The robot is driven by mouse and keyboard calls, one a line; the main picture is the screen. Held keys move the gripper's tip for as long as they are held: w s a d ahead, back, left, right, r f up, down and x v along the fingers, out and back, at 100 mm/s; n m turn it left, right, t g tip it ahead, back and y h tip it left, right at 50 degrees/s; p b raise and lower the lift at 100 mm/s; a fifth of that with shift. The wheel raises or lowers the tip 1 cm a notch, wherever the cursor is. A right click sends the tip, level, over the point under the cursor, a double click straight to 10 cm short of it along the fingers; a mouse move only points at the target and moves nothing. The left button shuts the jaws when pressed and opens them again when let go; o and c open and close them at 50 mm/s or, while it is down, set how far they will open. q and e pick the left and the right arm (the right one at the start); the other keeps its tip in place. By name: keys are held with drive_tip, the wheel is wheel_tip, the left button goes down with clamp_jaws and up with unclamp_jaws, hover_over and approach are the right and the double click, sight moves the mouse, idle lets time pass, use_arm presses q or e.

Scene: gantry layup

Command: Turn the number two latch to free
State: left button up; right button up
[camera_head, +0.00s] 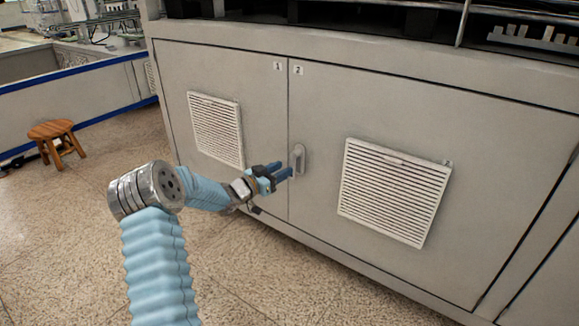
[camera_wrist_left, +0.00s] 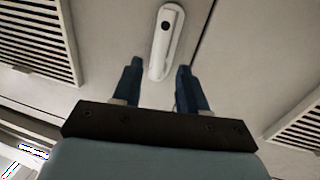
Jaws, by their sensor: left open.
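The number two latch (camera_head: 299,160) is a pale oblong handle on the right cabinet door, close to the seam between the two doors. A small "2" label (camera_head: 298,70) is at the top of that door. In the left wrist view the latch (camera_wrist_left: 166,42) is a light grey bar with a dark round spot near one end. My left gripper (camera_head: 282,173) is open beside the latch. In the left wrist view its blue fingers (camera_wrist_left: 157,82) are spread, with the latch's near end between or just beyond their tips. I cannot tell whether they touch it. My right gripper is not in view.
The left door (camera_head: 262,130) carries a "1" label. Each door has a louvred vent, one left (camera_head: 216,129) and one right (camera_head: 394,191) of the latch. A wooden stool (camera_head: 57,141) stands at the far left. The speckled floor in front of the cabinet is clear.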

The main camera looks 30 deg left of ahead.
use_arm(q)
drive_tip(key=shift+x, duration=2.05)
clamp_jaws()
